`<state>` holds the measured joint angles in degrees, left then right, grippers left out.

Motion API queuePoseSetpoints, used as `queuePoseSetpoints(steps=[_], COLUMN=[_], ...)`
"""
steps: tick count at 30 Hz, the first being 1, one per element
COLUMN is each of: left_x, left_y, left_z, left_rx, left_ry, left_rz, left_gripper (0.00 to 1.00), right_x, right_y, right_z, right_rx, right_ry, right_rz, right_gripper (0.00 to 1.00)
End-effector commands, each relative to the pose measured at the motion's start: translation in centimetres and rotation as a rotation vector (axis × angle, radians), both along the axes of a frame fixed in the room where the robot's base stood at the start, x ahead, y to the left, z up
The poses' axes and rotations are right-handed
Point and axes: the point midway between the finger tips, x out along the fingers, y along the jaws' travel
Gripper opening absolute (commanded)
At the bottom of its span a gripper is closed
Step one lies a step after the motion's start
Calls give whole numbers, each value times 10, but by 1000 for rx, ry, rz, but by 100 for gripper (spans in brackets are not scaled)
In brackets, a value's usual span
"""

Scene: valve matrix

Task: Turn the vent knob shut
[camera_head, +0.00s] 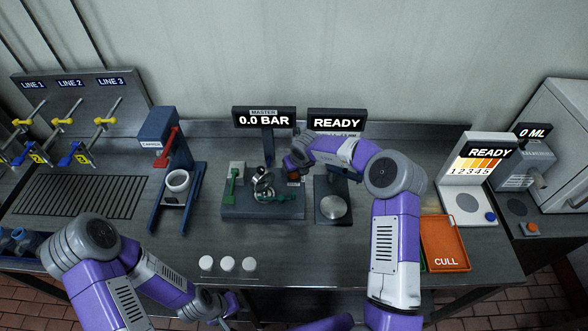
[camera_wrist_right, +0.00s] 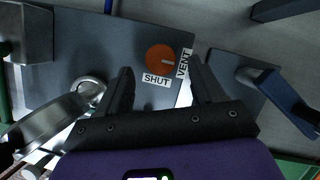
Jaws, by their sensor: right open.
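The vent knob (camera_wrist_right: 160,58) is a round orange disc on a dark grey plate (camera_wrist_right: 70,70) in the right wrist view. Its short white mark points right, towards the VENT label (camera_wrist_right: 184,63); the SHUT label (camera_wrist_right: 157,79) is just below it. My right gripper (camera_wrist_right: 159,65) is open, its two dark fingers apart on either side of the knob's line, not visibly touching it. In the head view my right gripper (camera_head: 293,163) is over the right part of the valve fixture (camera_head: 235,212) and mostly hides the knob. My left gripper (camera_head: 222,308) is low at the front edge; its jaws are unclear.
A metal clamp-like part (camera_wrist_right: 55,120) and green handle (camera_head: 275,197) lie left of the knob. A stand with a round plate (camera_head: 333,207) is close on the right. The MASTER display (camera_head: 264,118) reads 0.0 BAR. Several white caps (camera_head: 228,264) lie in front; an orange CULL tray (camera_head: 445,240) is right.

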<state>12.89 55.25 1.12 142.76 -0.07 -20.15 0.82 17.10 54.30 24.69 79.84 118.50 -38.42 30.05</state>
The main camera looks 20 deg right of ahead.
Motion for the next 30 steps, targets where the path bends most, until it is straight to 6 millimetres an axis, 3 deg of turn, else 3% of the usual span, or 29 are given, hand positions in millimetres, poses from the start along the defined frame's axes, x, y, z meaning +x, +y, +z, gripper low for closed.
queuePoseSetpoints(steps=[6, 16, 26, 30], left_x=[0, 1, 1, 1], left_y=[0, 0, 0, 0], left_z=[0, 0, 0, 0], left_rx=[0, 0, 0, 0], left_ry=[-1, -1, -1, -1], left_rz=[0, 0, 0, 0], left_gripper=[39, 39, 39, 39], right_x=[9, 10, 10, 10], right_y=[1, 1, 1, 1], right_z=[-22, -24, -24, -24], right_rx=[0, -1, -1, -1], right_ry=[0, -1, 0, 0], right_rz=[-1, 0, 0, -3], right_gripper=[67, 66, 15, 11])
